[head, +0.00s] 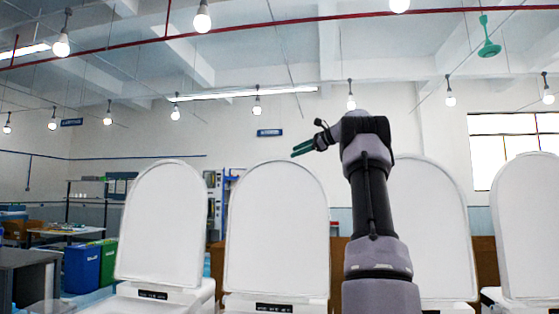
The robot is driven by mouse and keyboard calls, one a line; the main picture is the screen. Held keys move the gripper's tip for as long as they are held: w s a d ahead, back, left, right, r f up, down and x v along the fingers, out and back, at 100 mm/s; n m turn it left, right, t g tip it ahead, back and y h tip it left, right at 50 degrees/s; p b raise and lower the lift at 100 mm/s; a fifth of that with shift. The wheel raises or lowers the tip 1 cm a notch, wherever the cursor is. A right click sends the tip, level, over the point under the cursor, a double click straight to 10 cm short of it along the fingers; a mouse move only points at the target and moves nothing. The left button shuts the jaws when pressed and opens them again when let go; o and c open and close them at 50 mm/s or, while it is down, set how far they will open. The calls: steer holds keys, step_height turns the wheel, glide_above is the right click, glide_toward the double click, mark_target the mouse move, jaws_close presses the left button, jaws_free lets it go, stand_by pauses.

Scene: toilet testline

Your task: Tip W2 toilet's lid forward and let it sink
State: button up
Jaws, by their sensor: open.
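Several white toilets stand in a row with their lids raised upright. The second lid from the left (277,230) is nearest my gripper; its front label (274,307) is too small to read, so I cannot tell for sure that it is W2. My gripper (297,149) has dark green fingers, is open and empty, and points left just above the upper right of that lid. No contact with the lid shows. How far the gripper is in front of or behind the lid is unclear.
Another raised lid (163,222) stands to the left. A third (433,225) is partly hidden behind my arm, and a fourth (527,225) is at the right edge. Blue (82,268) and green (108,261) bins stand at far left. Bulbs hang overhead.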

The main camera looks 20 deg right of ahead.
mark_target(280, 158)
steer(key=x, duration=0.9)
steer(key=shift+a, duration=0.1)
jaws_close()
